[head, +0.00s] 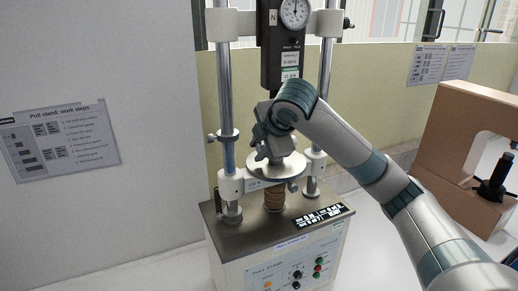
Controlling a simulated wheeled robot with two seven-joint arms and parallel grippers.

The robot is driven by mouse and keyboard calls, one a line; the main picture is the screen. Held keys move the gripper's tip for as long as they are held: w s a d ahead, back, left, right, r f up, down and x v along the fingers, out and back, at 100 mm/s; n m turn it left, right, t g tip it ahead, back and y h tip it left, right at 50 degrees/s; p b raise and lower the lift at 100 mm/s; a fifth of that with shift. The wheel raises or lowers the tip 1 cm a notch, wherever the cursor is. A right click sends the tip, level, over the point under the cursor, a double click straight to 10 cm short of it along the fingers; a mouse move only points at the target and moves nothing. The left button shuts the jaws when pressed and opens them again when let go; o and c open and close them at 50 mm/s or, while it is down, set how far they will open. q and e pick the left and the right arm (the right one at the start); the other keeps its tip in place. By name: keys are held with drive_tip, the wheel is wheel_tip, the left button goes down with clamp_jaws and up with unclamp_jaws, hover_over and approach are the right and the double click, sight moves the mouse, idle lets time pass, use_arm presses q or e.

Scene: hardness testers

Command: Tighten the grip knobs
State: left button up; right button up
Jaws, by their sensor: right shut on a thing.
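The pull stand (283,248) stands in the middle of the view, with two chrome columns and a white crosshead. A black force gauge (270,50) with a round dial hangs at the top. My right gripper (263,157) is between the columns, just above the round metal plate (283,173). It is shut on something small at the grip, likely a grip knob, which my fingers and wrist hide. A small dark knob (293,187) shows below the plate at its right. A brown ribbed column (274,198) stands beneath the plate. My left gripper is out of view.
A control panel (295,273) with buttons and knobs is on the stand's front. A brown frame (455,115) with a black handled part (495,180) stands at the right. A work-steps sheet (62,141) hangs on the left wall.

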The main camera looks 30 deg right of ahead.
drive_tip(key=shift+f, duration=0.1)
idle(0.4)
drive_tip(key=o, duration=1)
drive_tip(key=shift+w, duration=0.1)
drive_tip(key=shift+o, duration=0.2)
drive_tip(key=shift+s+r+b, duration=0.3)
drive_tip(key=shift+s+r, duration=0.1)
drive_tip(key=b+v, duration=0.3)
drive_tip(key=v, duration=1.3)
drive_tip(key=shift+w+r+b, duration=0.2)
drive_tip(key=shift+r+b, duration=0.1)
